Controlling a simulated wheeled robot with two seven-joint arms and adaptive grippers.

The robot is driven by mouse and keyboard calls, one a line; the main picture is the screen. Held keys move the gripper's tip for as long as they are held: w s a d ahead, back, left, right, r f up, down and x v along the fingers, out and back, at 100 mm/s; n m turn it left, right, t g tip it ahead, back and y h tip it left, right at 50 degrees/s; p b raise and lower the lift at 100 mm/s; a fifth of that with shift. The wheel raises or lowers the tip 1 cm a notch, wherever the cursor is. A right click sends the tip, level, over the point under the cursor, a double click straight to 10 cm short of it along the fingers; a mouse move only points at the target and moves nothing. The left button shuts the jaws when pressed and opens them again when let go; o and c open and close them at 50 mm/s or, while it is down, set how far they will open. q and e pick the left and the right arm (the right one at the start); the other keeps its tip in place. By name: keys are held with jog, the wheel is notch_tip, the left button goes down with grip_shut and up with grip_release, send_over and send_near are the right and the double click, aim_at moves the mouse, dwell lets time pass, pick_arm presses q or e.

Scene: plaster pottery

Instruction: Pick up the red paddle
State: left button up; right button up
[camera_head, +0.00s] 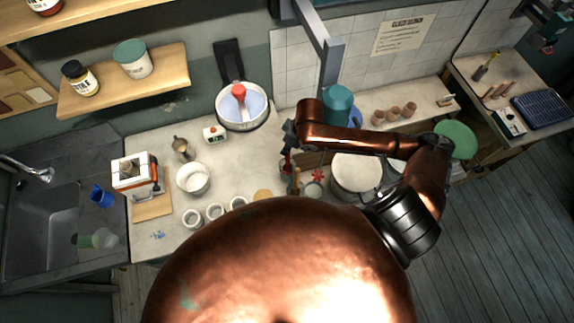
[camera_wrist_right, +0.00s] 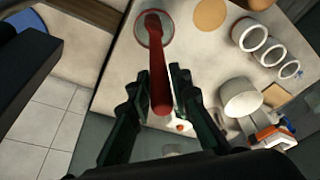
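The red paddle (camera_wrist_right: 159,75) stands up from a round container (camera_wrist_right: 145,38) in the right wrist view, its upper end toward the camera. My right gripper (camera_wrist_right: 163,108) is open. Its two dark fingers are on either side of the paddle's upper end, with a visible gap on both sides. In the head view my right arm reaches in from the right, and its gripper (camera_head: 287,160) points down over the counter. The gripper and arm partly hide that spot, so the paddle is hard to make out there. My left gripper is not in view.
White cups (camera_head: 214,211) and a tan disc (camera_head: 263,195) lie left of the gripper. A white pot (camera_head: 193,178) stands farther left. A wheel with a red-topped piece (camera_head: 240,105) is behind. A teal jug (camera_head: 339,102) stands close behind my arm.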

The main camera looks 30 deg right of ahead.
grip_shut()
jog(key=shift+r, duration=0.1)
